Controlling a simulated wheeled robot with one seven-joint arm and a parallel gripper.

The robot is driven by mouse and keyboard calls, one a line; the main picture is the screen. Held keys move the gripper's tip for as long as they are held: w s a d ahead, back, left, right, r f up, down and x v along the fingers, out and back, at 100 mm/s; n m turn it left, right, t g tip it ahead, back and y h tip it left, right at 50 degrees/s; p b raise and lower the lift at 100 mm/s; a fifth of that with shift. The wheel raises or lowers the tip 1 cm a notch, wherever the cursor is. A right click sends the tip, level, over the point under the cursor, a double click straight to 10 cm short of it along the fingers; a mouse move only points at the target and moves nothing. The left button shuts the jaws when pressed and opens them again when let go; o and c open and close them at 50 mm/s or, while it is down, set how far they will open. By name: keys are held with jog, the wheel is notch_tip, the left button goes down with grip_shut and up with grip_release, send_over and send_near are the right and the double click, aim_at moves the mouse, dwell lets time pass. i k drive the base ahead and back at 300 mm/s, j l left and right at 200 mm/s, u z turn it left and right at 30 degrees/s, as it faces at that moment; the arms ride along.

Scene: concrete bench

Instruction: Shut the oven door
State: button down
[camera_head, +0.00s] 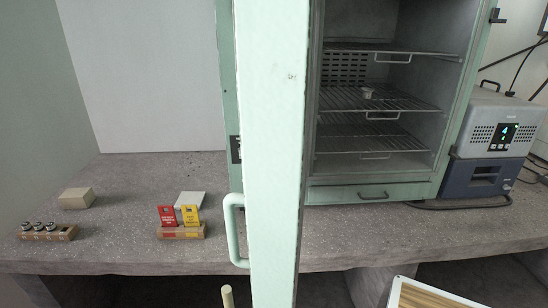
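The oven (420,189) is a pale green cabinet standing on the concrete bench. Its chamber is open to view, with several wire shelves (375,102) and a small grey-white cup (368,93) on one of them. The oven door (272,150) stands open, swung out toward me and seen almost edge-on as a tall mint-green slab. Its D-shaped handle (231,232) sticks out on the door's left side. The door hides part of the oven's left side and of the bench. My gripper is not in view.
A grey and blue instrument (488,172) with a lit display stands right of the oven. On the bench's left are a beige block (76,198), a rack of vials (47,234) and red and yellow cards (167,216) in a holder. A pale rod end (228,296) shows below.

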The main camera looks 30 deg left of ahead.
aim_at(275, 40)
jog(key=k+j+u, duration=0.3)
jog(key=k+j, duration=0.25)
jog(key=k+j+u, duration=0.25)
jog(key=k+j, duration=0.2)
jog(key=j, duration=0.25)
jog(key=k+j, duration=0.3)
jog(key=j+z, duration=0.05)
